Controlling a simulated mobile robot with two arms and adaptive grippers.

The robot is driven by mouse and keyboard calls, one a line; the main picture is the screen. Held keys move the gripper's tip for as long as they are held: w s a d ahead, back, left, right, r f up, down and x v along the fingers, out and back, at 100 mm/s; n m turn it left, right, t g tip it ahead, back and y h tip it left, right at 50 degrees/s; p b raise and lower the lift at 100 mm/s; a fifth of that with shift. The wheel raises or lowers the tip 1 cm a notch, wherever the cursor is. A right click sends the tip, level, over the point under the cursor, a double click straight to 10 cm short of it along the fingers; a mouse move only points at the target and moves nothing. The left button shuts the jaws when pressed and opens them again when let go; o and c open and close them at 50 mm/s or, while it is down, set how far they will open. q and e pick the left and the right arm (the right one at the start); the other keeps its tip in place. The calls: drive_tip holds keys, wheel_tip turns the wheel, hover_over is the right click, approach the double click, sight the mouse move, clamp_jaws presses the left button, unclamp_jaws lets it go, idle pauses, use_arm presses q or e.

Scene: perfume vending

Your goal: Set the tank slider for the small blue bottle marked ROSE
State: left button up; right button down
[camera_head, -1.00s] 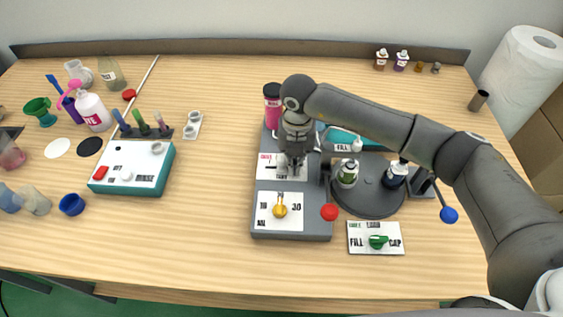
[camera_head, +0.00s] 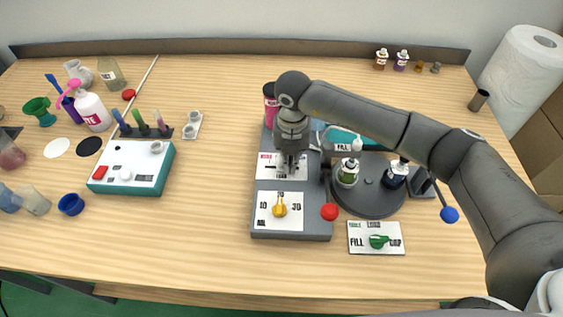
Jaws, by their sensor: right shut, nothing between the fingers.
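The tank slider panel (camera_head: 266,173) is a white plate with a dark slot on the grey machine (camera_head: 291,237). My right gripper (camera_head: 290,170) is shut and empty, pointing down over this plate; it hides the slot's right part, so I cannot tell the slider's position or whether the fingers touch it. A dark blue bottle (camera_head: 394,178) with a pale label stands on the round dark turntable (camera_head: 368,208); its label is too small to read. A green bottle (camera_head: 347,173) stands left of it. My left gripper is not in view.
A yellow knob (camera_head: 279,208) sits on the dial plate in front of the slider. A red ball-ended lever (camera_head: 329,212) and a blue ball-ended lever (camera_head: 449,214) flank the turntable. A FILL/CAP switch plate (camera_head: 374,247) lies in front.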

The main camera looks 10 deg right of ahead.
drive_tip(key=shift+w+a, duration=0.1)
drive_tip(key=shift+a, duration=0.15)
drive_tip(key=shift+w+a, duration=0.1)
drive_tip(key=shift+a, duration=0.35)
drive_tip(key=shift+w+a+b, duration=0.1)
drive_tip(key=shift+a+b, duration=0.35)
drive_tip(key=shift+a, duration=0.2)
drive_tip(key=shift+d, duration=0.6)
drive_tip(key=shift+r, duration=0.1)
drive_tip(key=shift+r+p, duration=2.35)
drive_tip(key=shift+r, duration=1.65)
drive_tip(key=shift+f, duration=0.1)
